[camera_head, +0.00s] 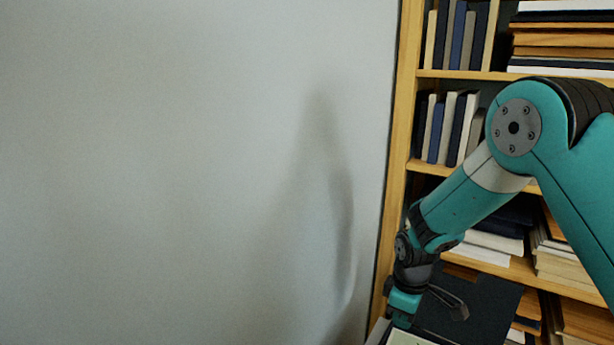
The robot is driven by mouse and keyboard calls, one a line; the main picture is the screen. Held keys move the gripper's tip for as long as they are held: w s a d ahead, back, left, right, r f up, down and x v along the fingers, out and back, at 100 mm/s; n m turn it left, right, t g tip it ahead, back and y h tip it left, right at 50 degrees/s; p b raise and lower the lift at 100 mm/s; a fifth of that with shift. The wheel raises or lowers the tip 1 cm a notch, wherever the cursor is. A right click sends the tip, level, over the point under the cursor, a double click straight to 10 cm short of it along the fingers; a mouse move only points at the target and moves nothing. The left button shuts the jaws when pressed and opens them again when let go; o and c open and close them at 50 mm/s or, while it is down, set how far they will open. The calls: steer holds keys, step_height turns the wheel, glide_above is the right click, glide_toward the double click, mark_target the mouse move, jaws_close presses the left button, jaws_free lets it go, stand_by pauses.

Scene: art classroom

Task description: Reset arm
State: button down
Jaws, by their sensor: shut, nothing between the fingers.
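My arm, teal with dark joints, comes in from the right edge and bends down toward the lower middle. My gripper (402,318) is at the bottom of the view, low in front of the bookshelf's left side post. Its fingers are small and partly cut off from clear sight, and I see nothing held in it. Just below it is the edge of a pale flat surface (408,338), mostly out of frame; I cannot tell whether the gripper touches it.
A wooden bookshelf (405,95) full of books (455,125) and stacked papers stands behind my arm on the right. A dark panel (480,305) is near the gripper. A plain grey wall (180,170) fills the left, with my arm's shadow on it.

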steer(key=s+a+r+m+y+b, duration=0.25)
steer(key=s+a+r+b, duration=0.2)
steer(key=s+r, duration=0.7)
steer(key=s+r+m+y+b, duration=0.1)
steer(key=s+r+b, duration=0.2)
steer(key=s, duration=1.3)
steer(key=shift+a+m+y+b, duration=0.35)
steer(key=shift+b, duration=0.25)
